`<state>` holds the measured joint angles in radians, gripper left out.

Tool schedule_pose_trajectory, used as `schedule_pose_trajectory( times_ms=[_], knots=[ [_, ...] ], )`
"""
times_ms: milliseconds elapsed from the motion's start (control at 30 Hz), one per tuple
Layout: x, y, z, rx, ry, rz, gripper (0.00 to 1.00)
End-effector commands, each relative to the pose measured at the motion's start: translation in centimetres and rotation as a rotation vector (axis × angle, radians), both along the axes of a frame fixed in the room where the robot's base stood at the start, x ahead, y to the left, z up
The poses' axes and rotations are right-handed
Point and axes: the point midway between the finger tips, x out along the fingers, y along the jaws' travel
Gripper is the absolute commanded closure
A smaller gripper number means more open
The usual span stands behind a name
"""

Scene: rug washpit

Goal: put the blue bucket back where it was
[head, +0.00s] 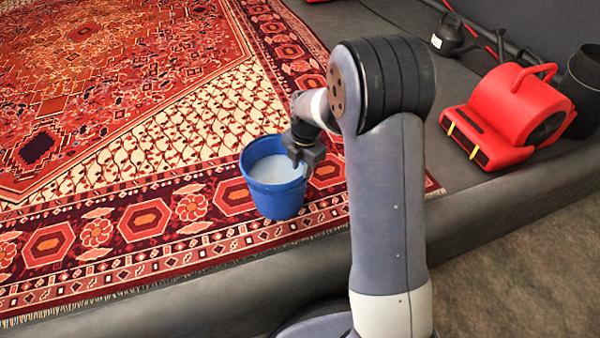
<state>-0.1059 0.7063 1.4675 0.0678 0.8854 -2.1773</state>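The blue bucket (262,195) is upright over the front border of the red patterned rug (130,130), near the rug's front edge. It holds a pale, whitish liquid (274,170). My gripper (300,160) is at the bucket's right rim, with its fingers pointing down. One finger seems to be inside the rim and the other outside. The picture does not show whether the fingers press on the rim. I cannot tell whether the bucket's base rests on the rug or is slightly above it.
A red blower (510,112) stands on the grey floor at the right, with a dark bin (585,85) behind it. A dark watering can (452,36) is at the back right. A raised grey ledge (500,212) runs along the front. The rug left of the bucket is clear.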

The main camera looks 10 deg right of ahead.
Motion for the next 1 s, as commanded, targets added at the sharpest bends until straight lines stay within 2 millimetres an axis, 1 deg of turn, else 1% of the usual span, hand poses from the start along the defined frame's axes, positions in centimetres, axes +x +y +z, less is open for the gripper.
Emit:
schedule_pose_trajectory(
  times_ms=[33,200,333,633,767,867,1000],
  knots=[
    [0.0,-0.1,1.2,0.0,-0.001,0.0,0.74],
    [-0.2,-0.2,2.7,0.0,0.0,0.0,0.74],
    [-0.2,-0.2,2.9,0.0,0.0,-0.001,0.74],
    [-0.2,-0.2,2.8,0.0,0.001,0.0,0.74],
    [-0.2,-0.1,1.7,0.0,0.003,0.0,0.74],
    [-0.1,0.0,0.2,0.0,0.004,0.0,0.74],
    [0.1,0.1,-2.6,0.0,0.005,0.0,0.74]
  ],
)
